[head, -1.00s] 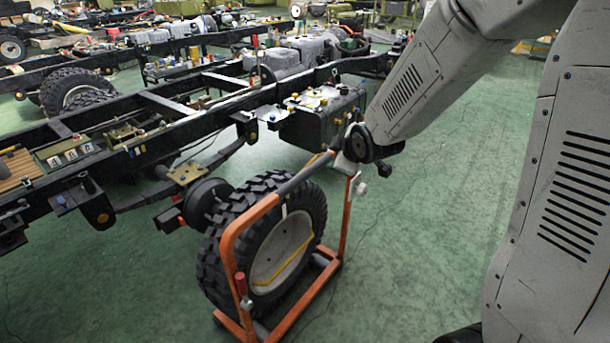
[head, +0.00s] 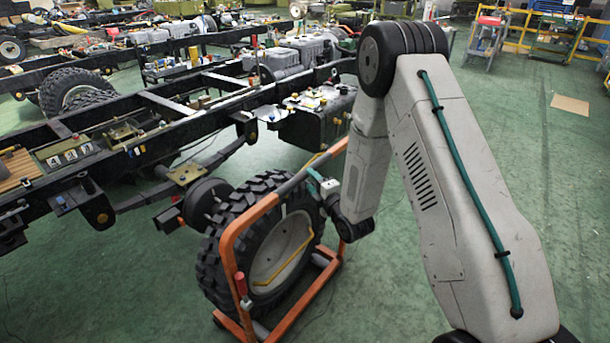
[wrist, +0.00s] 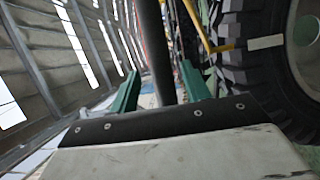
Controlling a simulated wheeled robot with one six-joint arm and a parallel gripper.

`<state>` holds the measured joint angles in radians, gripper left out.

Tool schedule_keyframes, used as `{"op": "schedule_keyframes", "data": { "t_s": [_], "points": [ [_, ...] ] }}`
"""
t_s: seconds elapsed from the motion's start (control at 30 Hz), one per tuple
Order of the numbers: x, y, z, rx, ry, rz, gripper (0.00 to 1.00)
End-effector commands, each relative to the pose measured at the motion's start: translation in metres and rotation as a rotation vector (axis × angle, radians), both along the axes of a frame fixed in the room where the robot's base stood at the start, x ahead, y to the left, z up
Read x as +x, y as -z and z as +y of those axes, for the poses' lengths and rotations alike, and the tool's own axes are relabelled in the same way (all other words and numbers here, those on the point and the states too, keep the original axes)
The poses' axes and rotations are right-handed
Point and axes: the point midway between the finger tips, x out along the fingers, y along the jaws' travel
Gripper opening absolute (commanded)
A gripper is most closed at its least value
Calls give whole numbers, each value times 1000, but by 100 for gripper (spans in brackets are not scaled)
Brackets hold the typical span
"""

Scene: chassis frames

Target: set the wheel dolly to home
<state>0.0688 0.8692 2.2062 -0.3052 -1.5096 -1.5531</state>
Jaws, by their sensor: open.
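The wheel dolly is an orange tube frame (head: 231,255) standing on the green floor, with a dark grip section (head: 293,182) on its sloping top bar. It carries a large black tyre (head: 213,270) with a pale disc (head: 283,250). My gripper (head: 314,175) is at the upper right of the dolly, by the top bar, and is small here. In the wrist view my gripper's two green fingers (wrist: 160,88) are apart, with a dark bar (wrist: 160,45) running between them. Whether they touch it I cannot tell. The tyre (wrist: 262,60) shows at the right there.
The truck chassis (head: 150,130) with its bare hub (head: 208,200) stands just left of and behind the dolly. A tank (head: 305,125) hangs from its rail close behind my gripper. A thin cable lies on the floor. Open green floor lies at the right behind my arm.

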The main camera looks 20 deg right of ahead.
Motion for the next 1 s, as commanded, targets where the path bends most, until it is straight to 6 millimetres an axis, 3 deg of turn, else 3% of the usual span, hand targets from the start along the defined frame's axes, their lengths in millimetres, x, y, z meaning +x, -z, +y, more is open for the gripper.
{"op": "schedule_keyframes", "data": {
  "t_s": [0.3,0.67,0.83,1.0],
  "points": [
    [43,0,11,1,-1,1,47],
    [49,0,12,1,0,2,47],
    [49,0,12,1,0,2,0],
    [50,0,13,1,0,2,0]
  ]
}}
